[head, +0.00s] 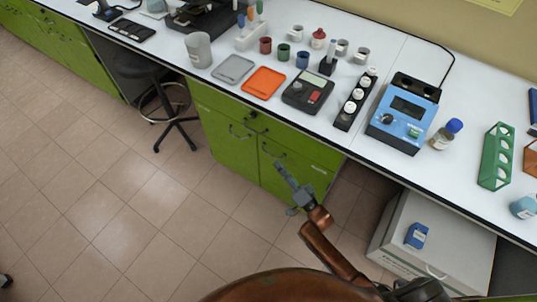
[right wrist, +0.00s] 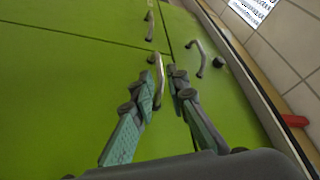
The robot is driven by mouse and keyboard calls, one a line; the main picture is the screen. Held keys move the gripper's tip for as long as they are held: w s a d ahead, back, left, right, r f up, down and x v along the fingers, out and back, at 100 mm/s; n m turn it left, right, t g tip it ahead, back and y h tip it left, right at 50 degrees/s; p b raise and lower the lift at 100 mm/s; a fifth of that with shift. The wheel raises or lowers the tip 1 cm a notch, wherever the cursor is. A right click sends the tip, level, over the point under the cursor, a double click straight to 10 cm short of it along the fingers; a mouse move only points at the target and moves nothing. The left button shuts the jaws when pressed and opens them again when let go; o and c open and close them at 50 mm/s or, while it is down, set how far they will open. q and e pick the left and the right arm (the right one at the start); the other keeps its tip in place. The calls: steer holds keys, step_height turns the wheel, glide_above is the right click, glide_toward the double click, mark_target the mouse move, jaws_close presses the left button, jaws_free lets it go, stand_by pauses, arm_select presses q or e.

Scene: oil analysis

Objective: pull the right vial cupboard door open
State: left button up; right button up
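The right vial cupboard door (head: 293,174) is green and stands shut under the bench; it also fills the lower part of the right wrist view (right wrist: 60,100). Its handle (head: 272,151) is a curved grey bar near the door's top left. In the right wrist view this handle (right wrist: 159,82) appears between the fingers of my right gripper (right wrist: 164,80), closer to the left finger. The fingers are apart; I cannot tell whether they touch the bar. In the head view my right gripper (head: 280,167) is just in front of the door. My left gripper is not in view.
The left door (head: 224,128) and a drawer with its own handle (right wrist: 197,58) and black lock (right wrist: 218,63) adjoin. A white box (head: 410,235) stands right of the cupboard, a black stool (head: 158,95) to its left. The tiled floor in front is clear.

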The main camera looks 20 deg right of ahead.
steer(key=b+x, duration=0.1)
steer(key=x, duration=0.4)
steer(key=shift+w+f, duration=0.1)
steer(key=shift+w, duration=0.05)
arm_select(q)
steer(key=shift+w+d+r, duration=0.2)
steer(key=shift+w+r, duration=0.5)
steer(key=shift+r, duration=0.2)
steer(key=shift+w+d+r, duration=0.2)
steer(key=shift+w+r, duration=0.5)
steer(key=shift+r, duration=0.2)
arm_select(e)
steer(key=shift+w+a, duration=0.25)
steer(key=shift+w, duration=0.35)
steer(key=shift+c, duration=0.4)
jaws_close()
steer(key=shift+s, duration=0.1)
